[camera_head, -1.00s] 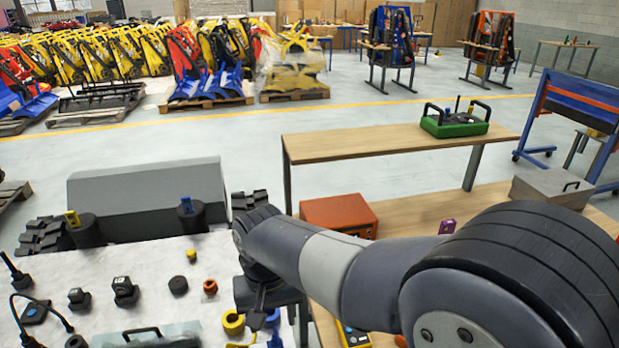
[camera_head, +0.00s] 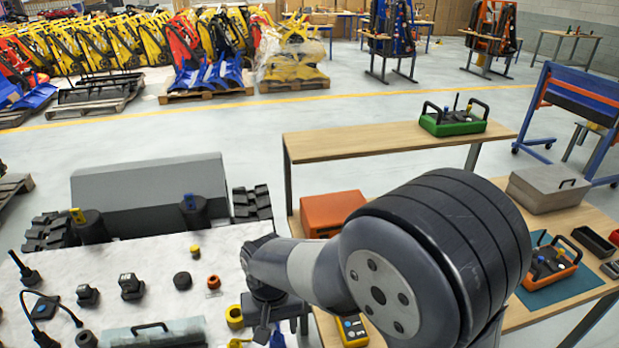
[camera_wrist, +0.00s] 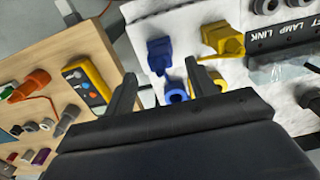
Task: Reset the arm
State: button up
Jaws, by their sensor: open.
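My gripper (camera_wrist: 160,92) is open and empty in the wrist view, its two black fingers apart. It hangs over the gap between the wooden bench (camera_wrist: 50,48) and the white-topped table (camera_wrist: 265,100). In the head view my gripper (camera_head: 262,318) is partly hidden, at the right edge of the white-topped table (camera_head: 215,262). A blue ring (camera_wrist: 176,95) and a blue connector (camera_wrist: 160,52) lie near the right finger. A yellow connector (camera_wrist: 222,40) lies beyond them.
A yellow meter (camera_head: 353,330) and an orange box (camera_head: 332,213) are on the wooden bench. A green remote unit (camera_head: 453,124) stands on the raised shelf (camera_head: 370,141). Black knobs (camera_head: 131,286) and a clear-lidded case (camera_head: 155,334) occupy the white-topped table.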

jog(key=shift+r+p, duration=0.85)
jog(key=shift+r, duration=0.75)
jog(key=shift+d, duration=0.1)
